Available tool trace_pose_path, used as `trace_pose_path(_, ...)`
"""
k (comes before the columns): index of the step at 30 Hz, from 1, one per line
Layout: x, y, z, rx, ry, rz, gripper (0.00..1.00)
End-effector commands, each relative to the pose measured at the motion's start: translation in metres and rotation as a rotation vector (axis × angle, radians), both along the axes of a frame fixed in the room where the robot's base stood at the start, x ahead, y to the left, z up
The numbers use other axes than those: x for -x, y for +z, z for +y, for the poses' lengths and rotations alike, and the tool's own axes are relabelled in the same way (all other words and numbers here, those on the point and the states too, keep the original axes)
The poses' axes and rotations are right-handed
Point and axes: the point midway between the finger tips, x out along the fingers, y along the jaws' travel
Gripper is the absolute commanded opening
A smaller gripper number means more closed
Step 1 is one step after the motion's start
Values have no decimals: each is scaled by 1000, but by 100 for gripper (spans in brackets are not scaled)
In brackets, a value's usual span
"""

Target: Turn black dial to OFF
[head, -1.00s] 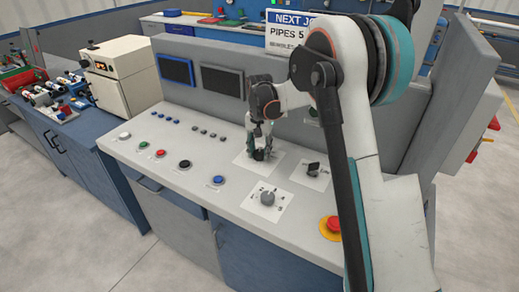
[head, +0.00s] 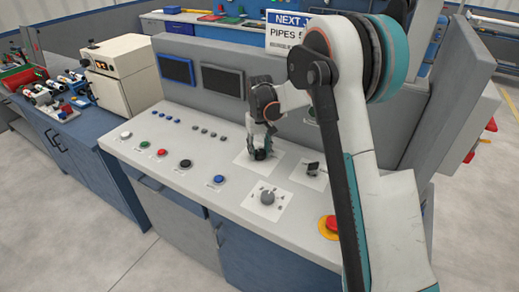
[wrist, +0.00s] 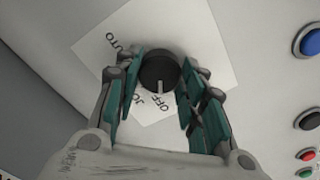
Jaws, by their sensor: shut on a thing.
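The black dial (wrist: 158,70) sits on a white label plate (wrist: 205,45) on the sloped console panel. The wrist view shows its pale pointer mark at the lower edge, toward the OFF lettering (wrist: 155,101). AUTO lettering is at the upper left and partly hidden lettering starting with JO is beside OFF. My gripper (wrist: 160,78) has its teal fingers on both sides of the dial, shut on it. In the head view my gripper (head: 261,150) reaches down onto the dial (head: 260,155), which is mostly hidden by the fingers.
A black switch (head: 312,169) is right of my gripper, and a grey dial (head: 267,198) is in front. A red emergency button (head: 332,224) is near the right front edge. Several coloured push buttons line the left of the panel. A raised back panel with screens (head: 222,81) stands behind.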

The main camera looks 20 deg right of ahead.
Motion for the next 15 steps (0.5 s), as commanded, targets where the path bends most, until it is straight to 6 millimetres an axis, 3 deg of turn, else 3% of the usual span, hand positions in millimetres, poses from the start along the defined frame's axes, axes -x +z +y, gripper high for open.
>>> trace_pose_path(12, -1, 0, 0, 0, 7, -2, 13)
trace_pose_path(13, -1, 0, 0, 0, 7, -2, 44)
trace_pose_path(15, -1, 0, 0, 0, 6, -2, 58)
